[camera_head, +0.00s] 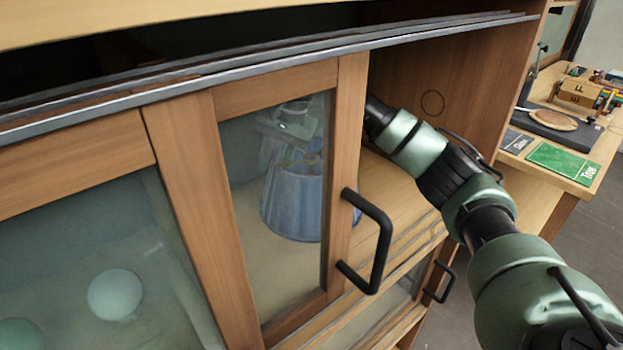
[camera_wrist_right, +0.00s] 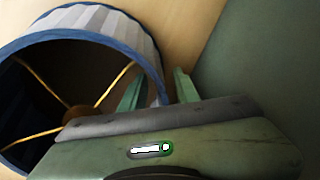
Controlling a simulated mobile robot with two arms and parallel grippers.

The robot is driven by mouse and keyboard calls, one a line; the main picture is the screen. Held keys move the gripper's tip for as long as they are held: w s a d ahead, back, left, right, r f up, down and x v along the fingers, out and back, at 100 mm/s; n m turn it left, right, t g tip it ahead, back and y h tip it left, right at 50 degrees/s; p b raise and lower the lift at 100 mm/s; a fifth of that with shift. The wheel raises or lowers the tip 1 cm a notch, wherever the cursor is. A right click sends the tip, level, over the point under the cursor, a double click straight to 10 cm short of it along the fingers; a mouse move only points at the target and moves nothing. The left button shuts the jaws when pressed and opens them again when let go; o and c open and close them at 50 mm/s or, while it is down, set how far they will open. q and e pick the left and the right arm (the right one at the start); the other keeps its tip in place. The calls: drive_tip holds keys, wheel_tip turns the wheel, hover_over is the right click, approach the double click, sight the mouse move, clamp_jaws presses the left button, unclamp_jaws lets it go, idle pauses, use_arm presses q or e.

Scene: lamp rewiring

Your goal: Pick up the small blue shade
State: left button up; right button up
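The small blue shade (camera_head: 293,200) stands inside the cabinet, seen through the glass of a sliding door. In the right wrist view the shade (camera_wrist_right: 115,32) shows pale pleated sides, a dark blue rim, a dark inside and gold spokes. My right arm reaches in through the opening right of the door. My right gripper (camera_head: 283,145) shows dimly through the glass at the shade's top. In the wrist view its fingers (camera_wrist_right: 158,90) are apart, one on each side of the shade's wall near the rim. Contact is unclear. My left gripper is not in view.
The door frame with its black handle (camera_head: 378,240) stands close left of my right arm. The cabinet's side wall (camera_head: 450,85) is to the right. Pale round bulbs (camera_head: 115,294) lie behind the left glass. A desk with a green card (camera_head: 562,165) stands at right.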

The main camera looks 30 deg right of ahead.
drive_tip(key=shift+c, duration=0.3)
clamp_jaws()
idle(1.1)
